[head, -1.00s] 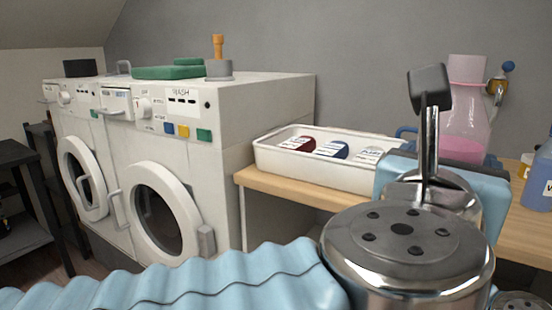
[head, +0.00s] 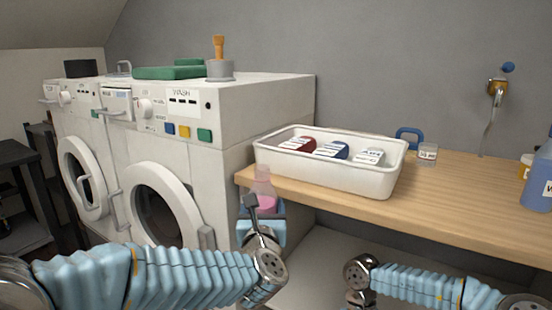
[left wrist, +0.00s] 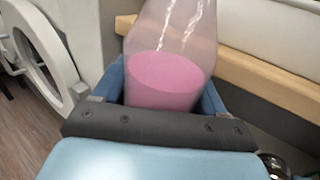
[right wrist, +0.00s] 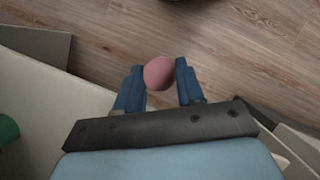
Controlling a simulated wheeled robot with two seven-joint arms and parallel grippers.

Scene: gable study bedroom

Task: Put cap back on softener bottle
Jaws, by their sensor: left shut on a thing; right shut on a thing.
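The softener bottle (head: 264,203) is see-through pinkish with pink liquid inside. It is held in front of the bench's left end, beside the washing machine. My left gripper (head: 262,224) is shut around its body; in the left wrist view the bottle (left wrist: 166,82) sits between the fingers (left wrist: 160,97), its top cut off by the frame. The pink rounded cap (right wrist: 158,73) is between the fingertips of my right gripper (right wrist: 159,82), which is shut on it above the floor. In the head view the cap is hidden and the right arm ends low, right of the bottle.
A wooden bench (head: 460,197) carries a white tray (head: 375,186) with several labelled items, a small jar (head: 427,154) and a blue bottle (head: 540,180). Washing machines (head: 235,115) stand to the left. The bench's middle is clear.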

